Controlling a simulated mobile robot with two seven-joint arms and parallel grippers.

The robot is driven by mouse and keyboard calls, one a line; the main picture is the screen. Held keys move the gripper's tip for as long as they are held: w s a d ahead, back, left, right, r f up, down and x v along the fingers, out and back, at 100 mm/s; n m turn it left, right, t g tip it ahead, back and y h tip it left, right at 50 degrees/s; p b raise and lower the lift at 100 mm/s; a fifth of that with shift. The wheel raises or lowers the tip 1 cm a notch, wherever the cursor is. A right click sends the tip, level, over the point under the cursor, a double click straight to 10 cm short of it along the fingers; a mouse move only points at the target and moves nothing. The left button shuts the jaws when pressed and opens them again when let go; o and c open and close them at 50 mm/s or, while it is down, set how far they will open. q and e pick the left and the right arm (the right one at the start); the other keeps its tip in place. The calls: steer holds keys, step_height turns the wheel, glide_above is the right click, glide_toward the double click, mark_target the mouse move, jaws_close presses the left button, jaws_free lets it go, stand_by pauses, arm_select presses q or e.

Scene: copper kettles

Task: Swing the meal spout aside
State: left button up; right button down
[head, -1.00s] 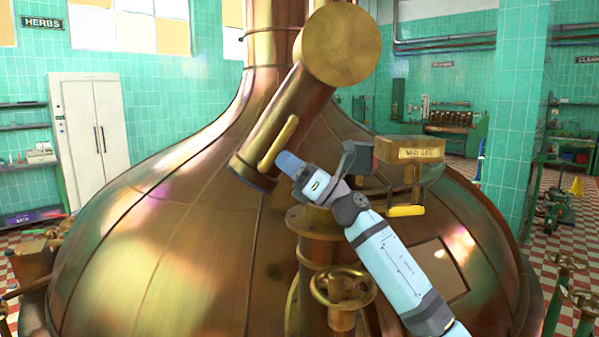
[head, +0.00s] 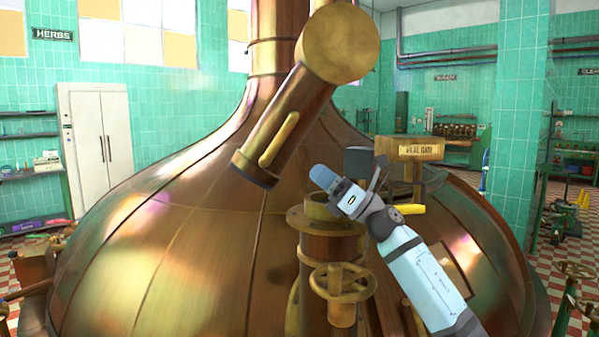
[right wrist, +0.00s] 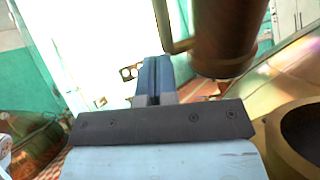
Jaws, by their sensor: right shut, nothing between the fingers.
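The meal spout (head: 290,112) is a copper tube slanting down left from a round brass cap. Its lower end hangs left of and above the flanged pipe (head: 327,250), apart from its open top. A brass bar handle (head: 279,139) runs along the spout's side. My right gripper (head: 317,174) is shut and empty, right of the handle and clear of it, near the pipe's top. In the right wrist view the shut blue fingers (right wrist: 153,80) point towards the handle (right wrist: 165,30), with the spout (right wrist: 225,40) to their right. My left gripper is out of view.
The big copper kettle (head: 170,240) fills the middle. A brass handwheel (head: 343,283) sits on the pipe. Right of my gripper stands a brass box (head: 412,150) with a label and a yellow-ended lever (head: 411,209). The air left of the spout looks free.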

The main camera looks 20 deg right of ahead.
arm_select(q)
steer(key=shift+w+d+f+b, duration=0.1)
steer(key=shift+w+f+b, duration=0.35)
steer(key=shift+b, duration=0.15)
arm_select(e)
steer(key=v, duration=0.6)
steer(key=shift+w, duration=0.15)
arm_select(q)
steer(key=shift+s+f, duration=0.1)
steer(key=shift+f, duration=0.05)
arm_select(e)
steer(key=shift+f, duration=0.1)
